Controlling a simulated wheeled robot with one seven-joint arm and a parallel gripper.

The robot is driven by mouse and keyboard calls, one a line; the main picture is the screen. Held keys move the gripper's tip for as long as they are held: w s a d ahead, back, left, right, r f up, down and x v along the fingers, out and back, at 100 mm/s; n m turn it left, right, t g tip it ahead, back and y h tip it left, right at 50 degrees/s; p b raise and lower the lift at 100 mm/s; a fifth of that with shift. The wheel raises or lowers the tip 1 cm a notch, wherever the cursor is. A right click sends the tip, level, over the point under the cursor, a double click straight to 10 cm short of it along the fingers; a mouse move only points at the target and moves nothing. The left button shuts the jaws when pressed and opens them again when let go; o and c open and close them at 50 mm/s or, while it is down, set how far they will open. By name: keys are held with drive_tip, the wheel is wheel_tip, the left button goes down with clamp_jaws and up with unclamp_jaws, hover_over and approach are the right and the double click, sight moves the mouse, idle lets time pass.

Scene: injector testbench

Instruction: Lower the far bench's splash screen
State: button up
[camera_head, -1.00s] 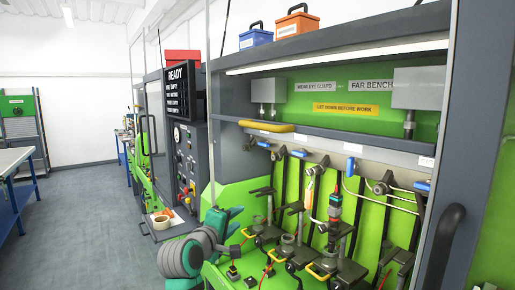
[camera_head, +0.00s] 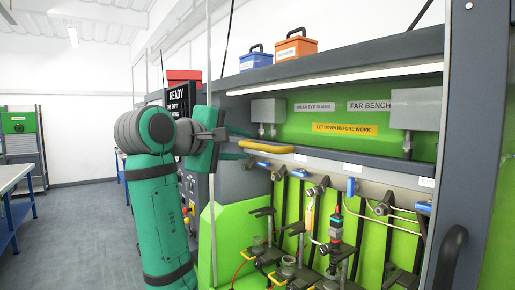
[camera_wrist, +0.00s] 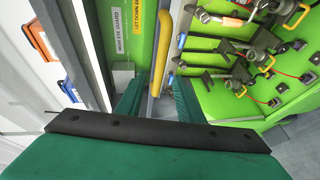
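The far bench (camera_head: 370,106) carries a "FAR BENCH" sign and a yellow "LET DOWN BEFORE WORK" label (camera_head: 344,130). A yellow handle (camera_head: 267,147) sits at the left end of a dark horizontal rail (camera_head: 350,158) below the label, at the upper part of the bay. The screen's panel is not clearly distinguishable. My gripper (camera_head: 240,144) is up just left of the handle, pointing at it. In the wrist view my gripper (camera_wrist: 158,98) is open and empty.
Blue valves, clamps and an injector (camera_head: 336,225) fill the bay below the rail. A blue box (camera_head: 256,60) and an orange box (camera_head: 296,47) stand on top. A grey post (camera_head: 455,150) bounds the bay at right. The floor at left (camera_head: 75,225) is open.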

sight(256, 147)
drive_tip(key=x, duration=0.8)
drive_tip(key=shift+w+d+f, duration=0.1)
drive_tip(key=shift+w+d, duration=0.15)
drive_tip(key=shift+w, duration=0.05)
clamp_jaws()
